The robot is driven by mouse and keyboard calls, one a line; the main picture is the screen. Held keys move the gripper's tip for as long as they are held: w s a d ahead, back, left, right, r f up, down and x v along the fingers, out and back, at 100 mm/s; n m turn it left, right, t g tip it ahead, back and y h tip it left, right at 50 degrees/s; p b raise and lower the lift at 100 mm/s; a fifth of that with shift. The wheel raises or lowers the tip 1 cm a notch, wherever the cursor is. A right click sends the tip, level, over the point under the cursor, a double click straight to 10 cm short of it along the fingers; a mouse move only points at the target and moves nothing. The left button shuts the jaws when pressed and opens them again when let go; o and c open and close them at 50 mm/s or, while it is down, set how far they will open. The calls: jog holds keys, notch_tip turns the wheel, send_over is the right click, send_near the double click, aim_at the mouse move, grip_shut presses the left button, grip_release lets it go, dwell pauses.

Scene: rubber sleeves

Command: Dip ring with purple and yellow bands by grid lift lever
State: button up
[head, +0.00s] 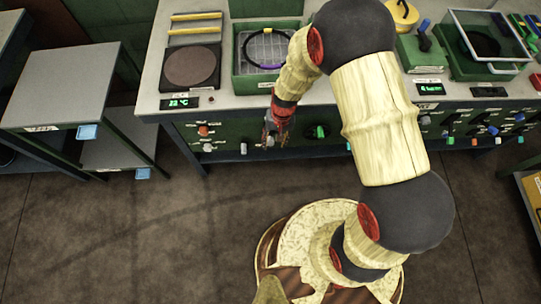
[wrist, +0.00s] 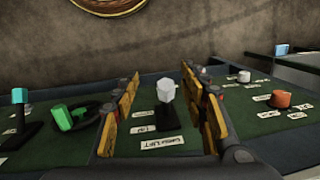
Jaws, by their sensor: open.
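A dark ring with purple and yellow bands (head: 270,66) lies on a pale grid (head: 248,68) in a green tank (head: 239,84) on the bench in the head view. A small lever with a pale faceted knob (wrist: 166,91) stands on the green front panel in the wrist view. A label (wrist: 163,141) at its base seems to end in "LIFT". My gripper (wrist: 162,80) is open, with its two yellow-and-black fingers on either side of the lever. I see no clear contact with the knob. In the head view my gripper (head: 275,135) is at the panel below the tank.
A green lever (wrist: 72,117) with a dark wheel is left of my gripper in the wrist view. An orange knob (wrist: 281,98) and a white knob (wrist: 244,76) are to the right. A hot plate (head: 191,66) sits left of the tank. The floor before the bench is clear.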

aim_at(271, 142)
jog(key=w, duration=0.2)
jog(key=w+t, duration=0.1)
jog(key=shift+a, duration=0.25)
jog(key=shift+s+f, duration=0.15)
jog(key=shift+f, duration=0.3)
jog(key=f, duration=0.2)
jog(key=f+b, duration=0.1)
jog(key=f, duration=0.1)
jog(key=a+f+b, duration=0.1)
jog(key=f, duration=0.1)
jog(key=shift+f, duration=0.2)
grip_shut()
